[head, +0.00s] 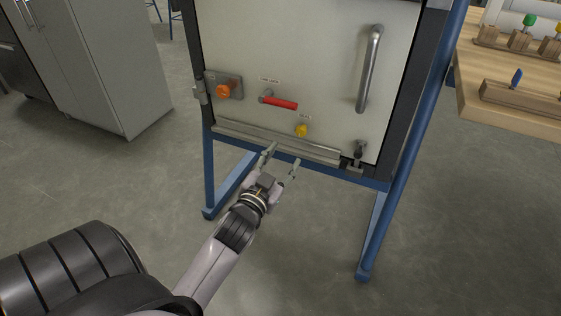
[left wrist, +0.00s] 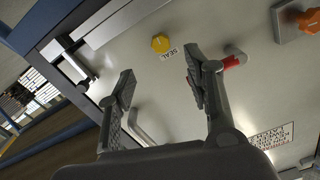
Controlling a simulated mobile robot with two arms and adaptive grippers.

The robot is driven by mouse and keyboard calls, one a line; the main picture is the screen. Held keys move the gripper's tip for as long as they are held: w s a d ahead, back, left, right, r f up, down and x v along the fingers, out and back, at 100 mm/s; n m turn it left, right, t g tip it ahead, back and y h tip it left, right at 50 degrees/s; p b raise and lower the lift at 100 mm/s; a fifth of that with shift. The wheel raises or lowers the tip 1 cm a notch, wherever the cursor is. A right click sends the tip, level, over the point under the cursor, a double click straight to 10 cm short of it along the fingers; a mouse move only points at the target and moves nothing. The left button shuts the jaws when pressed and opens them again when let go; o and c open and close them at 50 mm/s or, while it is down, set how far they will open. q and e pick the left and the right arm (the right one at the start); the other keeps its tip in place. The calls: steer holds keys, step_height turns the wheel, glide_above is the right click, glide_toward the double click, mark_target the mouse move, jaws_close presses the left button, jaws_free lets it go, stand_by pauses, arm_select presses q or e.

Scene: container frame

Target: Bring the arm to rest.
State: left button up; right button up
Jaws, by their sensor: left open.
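My left arm (head: 215,262) reaches in from the lower left in the head view. Its left gripper (head: 281,160) is open and empty, in front of the lower edge of the container door (head: 310,60). In the left wrist view the left gripper (left wrist: 160,85) shows its two fingers spread apart, with the door panel behind them. The yellow seal knob (left wrist: 160,43) shows beyond the fingertips; in the head view the yellow knob (head: 301,130) is just above the gripper. I see no contact with the door. My right gripper is not in view.
The door carries an orange knob (head: 223,91), a red-gripped lever (head: 280,102), a long vertical handle (head: 369,68) and a small latch (head: 359,150). A blue frame (head: 404,150) surrounds it. A wooden table (head: 510,105) stands right, a grey cabinet (head: 100,60) left. Floor between is clear.

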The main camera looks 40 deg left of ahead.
arm_select(q)
steer(key=shift+s+d, duration=0.1)
steer(key=shift+s, duration=0.3)
